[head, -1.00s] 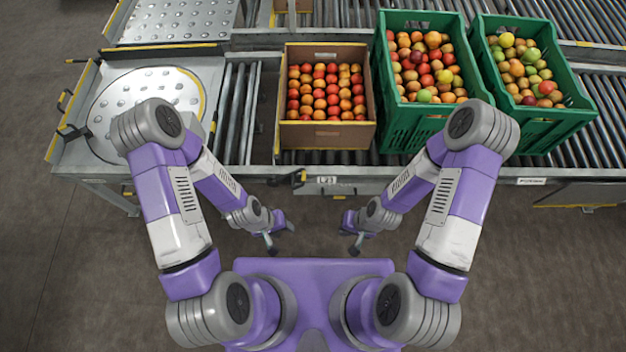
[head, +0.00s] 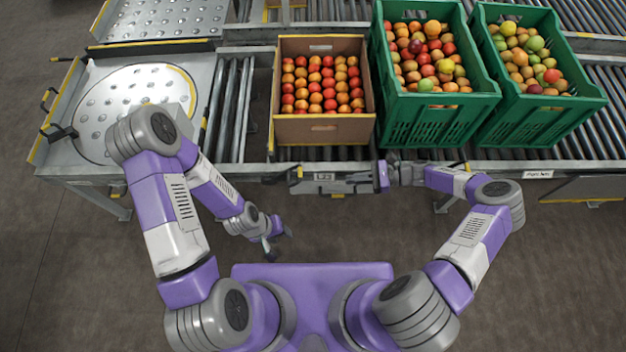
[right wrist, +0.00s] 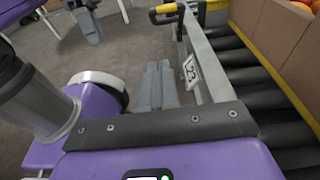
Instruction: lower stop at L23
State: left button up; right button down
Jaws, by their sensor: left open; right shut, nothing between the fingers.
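The label L23 (head: 323,176) is on the conveyor's front rail and shows in the right wrist view (right wrist: 190,70). Just left of it, a small lever with a yellow grip (head: 297,174) sticks out from the rail; the yellow grip is at the top of the right wrist view (right wrist: 168,9). A yellow-edged bar (head: 271,135) runs beside the carton's left side. My right gripper (head: 352,183) is shut and empty, pointing left along the rail, right of the label and apart from the lever; its fingers show in the wrist view (right wrist: 157,84). My left gripper (head: 276,243) is open and empty, below the rail.
A round ball-transfer plate (head: 95,125) is at the left. The floor in front of the rail is clear.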

jog(key=shift+a, duration=0.1)
jog(key=a+b, duration=0.2)
jog(key=a, duration=1.1)
jog(key=shift+r, duration=0.2)
